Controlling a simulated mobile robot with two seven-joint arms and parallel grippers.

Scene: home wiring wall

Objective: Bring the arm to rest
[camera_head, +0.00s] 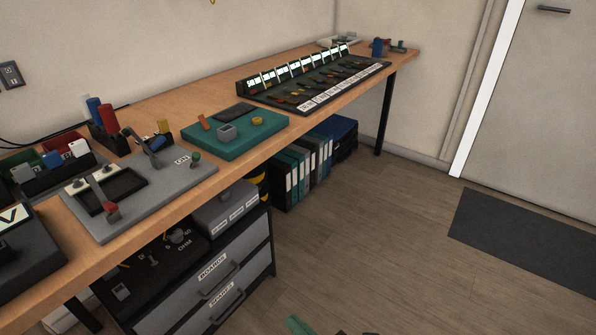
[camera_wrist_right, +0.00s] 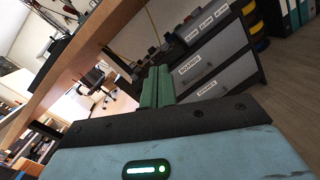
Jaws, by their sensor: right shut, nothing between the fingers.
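My right gripper (camera_wrist_right: 158,86) shows in the right wrist view with its two green fingers together, shut and empty. It is in the open space in front of the bench, below the bench top's front edge and apart from the drawer cabinet. My left gripper is not in view.
A long wooden bench (camera_head: 165,206) runs along the wall, with a grey board (camera_head: 160,197), a green mat (camera_head: 240,146) and a tool rack (camera_head: 315,80). Below stand a drawer cabinet (camera_head: 222,287) and several binders (camera_head: 290,175). The floor (camera_head: 400,250) to the right is clear.

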